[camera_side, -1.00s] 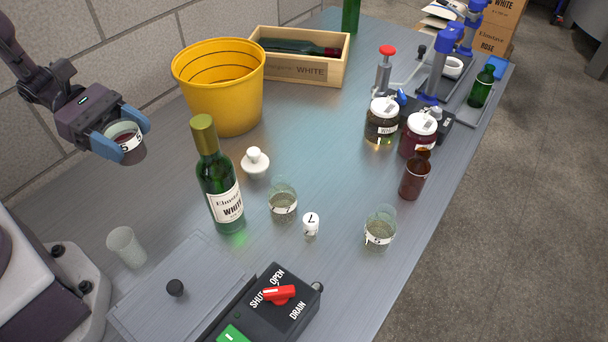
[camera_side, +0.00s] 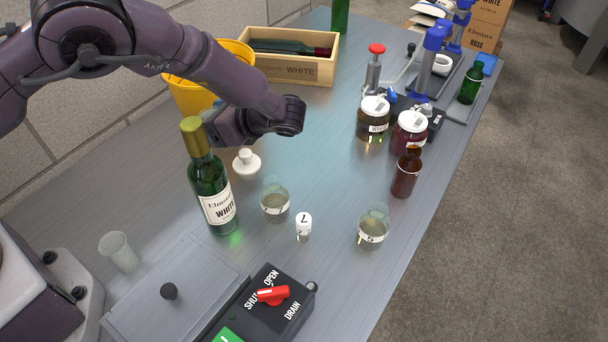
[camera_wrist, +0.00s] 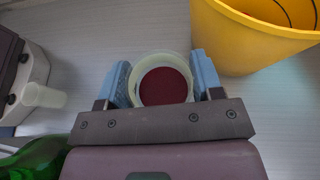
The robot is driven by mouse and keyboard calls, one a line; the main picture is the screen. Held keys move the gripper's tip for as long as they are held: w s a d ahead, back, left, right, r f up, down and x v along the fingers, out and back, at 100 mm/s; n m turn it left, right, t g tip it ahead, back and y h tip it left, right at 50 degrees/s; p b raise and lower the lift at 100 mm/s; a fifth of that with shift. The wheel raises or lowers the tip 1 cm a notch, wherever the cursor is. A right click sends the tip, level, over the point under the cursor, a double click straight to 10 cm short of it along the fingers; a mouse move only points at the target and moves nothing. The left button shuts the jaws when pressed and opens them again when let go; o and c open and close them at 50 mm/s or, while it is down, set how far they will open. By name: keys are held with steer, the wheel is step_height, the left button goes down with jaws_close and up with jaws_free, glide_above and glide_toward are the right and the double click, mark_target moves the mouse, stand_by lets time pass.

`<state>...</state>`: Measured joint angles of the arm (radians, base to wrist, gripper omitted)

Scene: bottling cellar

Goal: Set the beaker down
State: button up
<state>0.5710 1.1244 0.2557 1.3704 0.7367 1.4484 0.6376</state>
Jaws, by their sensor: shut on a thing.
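In the wrist view my gripper (camera_wrist: 162,68) is shut on a beaker (camera_wrist: 136,90). Its pale round rim surrounds dark red contents, and a blue finger presses on each side. In the side view my arm and the green wine bottle (camera_side: 211,190) hide the beaker and nearly all of the gripper. I cannot tell whether the beaker's base touches the table. The yellow bucket (camera_side: 190,97) stands close by; in the wrist view it is to the beaker's right (camera_wrist: 245,45). Two other beakers stand on the table, one in the middle (camera_side: 275,203) and one at right (camera_side: 373,230).
The wine bottle's green glass shows at the wrist view's lower left (camera_wrist: 38,160). A white stopper (camera_side: 246,164), a small labelled vial (camera_side: 303,226), a frosted cup (camera_side: 120,253) and a brown bottle (camera_side: 405,175) stand around. A valve box (camera_side: 262,312) lies in front. Mid-table toward the jars is bare.

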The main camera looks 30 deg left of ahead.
steer(key=w+d+r+m+t+h, duration=0.1)
steer(key=w+d+r+m+t, duration=0.3)
steer(key=d, duration=0.3)
steer(key=w+d+r+m+t+h, duration=0.2)
steer(key=w+d+m+t, duration=0.25)
steer(key=d+t, duration=0.2)
steer(key=shift+m+g, duration=0.25)
steer(key=f, duration=1.4)
steer(key=shift+d+f, duration=0.3)
steer(key=shift+f, duration=0.1)
steer(key=o, duration=1)
steer(key=shift+f, duration=0.1)
steer(key=shift+c, duration=0.2)
steer(key=v, duration=1.2)
